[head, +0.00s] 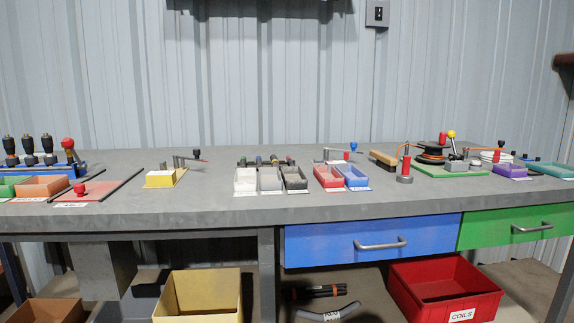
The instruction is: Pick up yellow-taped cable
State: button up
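I cannot clearly pick out a yellow-taped cable in the head view. Several short dark pieces with coloured ends (273,161) lie in a row behind the white, grey and black trays at mid-bench; they are too small to tell what they are or whether one has yellow tape. A grey curved piece (329,313) and a dark rod with orange marks (318,292) lie below the bench. My gripper is not in view.
The grey bench (225,210) carries several small trays and fixtures, with bare surface between them. A blue drawer (330,244) and a green drawer (490,235) are shut. Below stand a yellow bin (200,308) and a red bin labelled COILS (425,305).

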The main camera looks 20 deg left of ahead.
aim_at(275, 163)
jog(key=u, duration=1.35)
